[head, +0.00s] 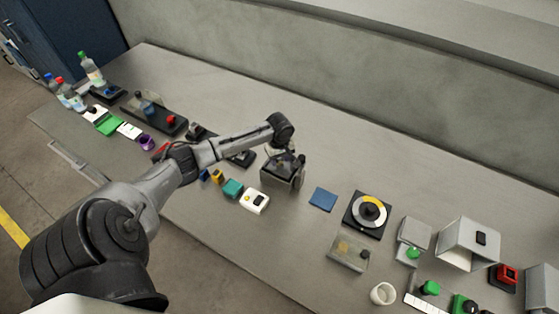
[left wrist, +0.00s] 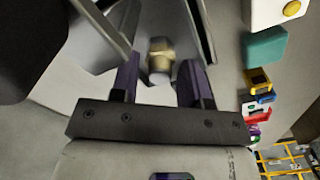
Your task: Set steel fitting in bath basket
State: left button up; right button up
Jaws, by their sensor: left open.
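My left gripper (head: 286,160) reaches down into the top of a small grey open box (head: 277,181), which appears to be the bath. In the left wrist view my left gripper (left wrist: 160,78) has its two purple-grey fingers spread apart. A small steel fitting (left wrist: 160,58) with a tan middle band lies between the fingers, with visible gaps at the sides. Thin walls of the bath (left wrist: 204,28) stand on either side of it. I cannot make out a separate basket, or what the fitting rests on. The fitting is hidden in the head view. My right gripper is not in view.
A white box with a yellow button (head: 255,201) and a teal block (head: 233,188) stand close in front of the bath. A blue mat (head: 323,199) and a round dial (head: 369,212) lie to the right. The bench behind the bath is clear.

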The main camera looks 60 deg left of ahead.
pick_arm(q)
notch_tip(320, 180, up, 10)
jog(key=shift+f, duration=0.2)
jog(key=s+d+f+m+t, duration=0.1)
jog(key=s+d+f+m, duration=0.4)
jog(key=d, duration=0.5)
jog(key=s+d+f+m, duration=0.5)
jog(key=d+f+m, duration=0.1)
jog(key=d, duration=0.4)
jog(key=s+d+r+m+t, duration=0.1)
jog(key=s+d+r+m, duration=0.1)
jog(key=s+d, duration=0.3)
jog(key=s+d+r+m+t, duration=0.1)
jog(key=s+d+r+m, duration=0.2)
jog(key=s, duration=0.6)
jog(key=d+m, duration=0.2)
jog(key=d, duration=0.1)
jog(key=shift+d+r+t, duration=0.15)
jog(key=shift+r+t, duration=0.15)
